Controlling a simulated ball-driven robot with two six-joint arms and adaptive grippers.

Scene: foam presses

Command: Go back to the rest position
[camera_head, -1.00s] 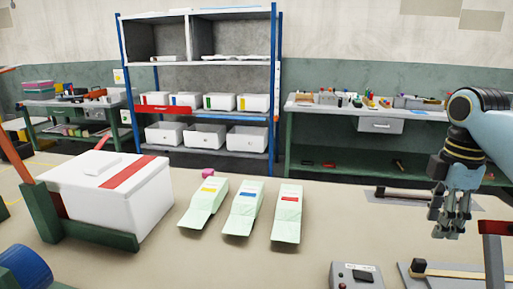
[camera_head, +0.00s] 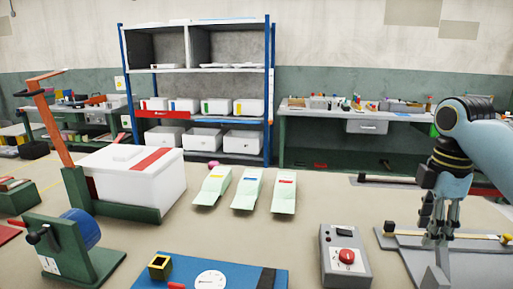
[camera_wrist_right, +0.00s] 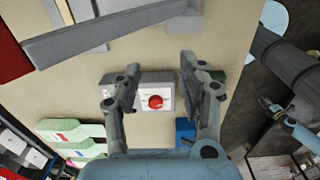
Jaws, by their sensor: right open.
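My right gripper (camera_head: 440,232) is open and empty, fingers pointing down, in front of the grey board with a long bar (camera_head: 455,238) at the right. In the right wrist view its fingers (camera_wrist_right: 158,78) stand apart, with the grey box with a red button (camera_wrist_right: 155,101) showing between and below them. That button box (camera_head: 345,258) lies left of the gripper in the head view, apart from it. A small blue and dark arm end at the right of the wrist view looks like my left gripper (camera_wrist_right: 272,106); its fingers are too small to read. The head view does not show it.
Three pale green pieces (camera_head: 248,190) lie mid-table beside a white box with a red stripe (camera_head: 130,182). A blue board (camera_head: 225,275) and a green stand with a blue roller (camera_head: 75,245) are at the front. Shelves and benches stand behind.

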